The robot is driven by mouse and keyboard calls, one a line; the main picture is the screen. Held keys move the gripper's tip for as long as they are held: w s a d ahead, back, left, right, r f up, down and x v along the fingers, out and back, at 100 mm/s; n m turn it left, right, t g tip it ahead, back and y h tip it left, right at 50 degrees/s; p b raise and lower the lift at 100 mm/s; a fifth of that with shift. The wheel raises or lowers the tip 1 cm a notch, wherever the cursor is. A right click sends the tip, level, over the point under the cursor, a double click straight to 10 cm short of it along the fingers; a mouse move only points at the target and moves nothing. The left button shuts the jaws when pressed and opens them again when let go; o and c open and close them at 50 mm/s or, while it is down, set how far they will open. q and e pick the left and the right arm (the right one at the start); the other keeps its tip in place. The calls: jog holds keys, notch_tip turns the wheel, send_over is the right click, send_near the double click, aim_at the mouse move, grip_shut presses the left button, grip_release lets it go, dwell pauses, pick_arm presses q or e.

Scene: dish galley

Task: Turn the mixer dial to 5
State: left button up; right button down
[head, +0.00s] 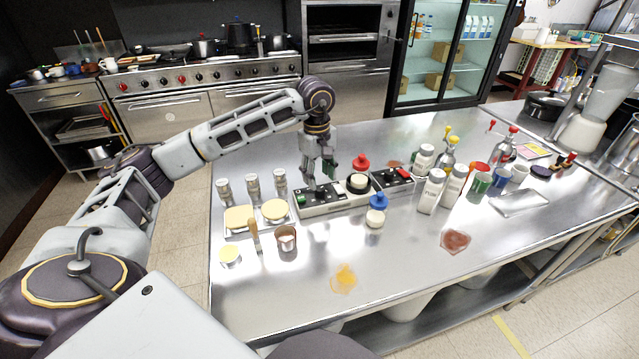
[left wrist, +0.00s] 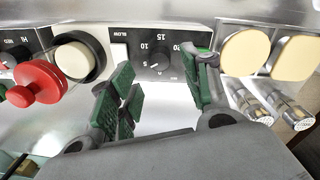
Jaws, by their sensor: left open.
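A low control box (head: 345,197) lies on the steel table, and my left gripper (head: 320,184) hangs over it, fingers down. In the left wrist view a black dial (left wrist: 156,61) with a numbered scale sits on a dark plate; 5, 10 and 15 are readable. The dial's pointer setting is too small to tell. I cannot tell whether a finger touches the dial. In the head view the gripper hides the dial. My right gripper is not in view.
A second control box (head: 394,181), a blue-topped bottle (head: 376,215) and white bottles (head: 431,192) are nearby. The front table surface is mostly clear.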

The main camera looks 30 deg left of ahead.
aim_at(318, 189)
pick_arm(q)
notch_tip(318, 189, up, 7)
jog(key=shift+s, duration=0.15)
jog(key=shift+f, duration=0.1)
dwell(0.8)
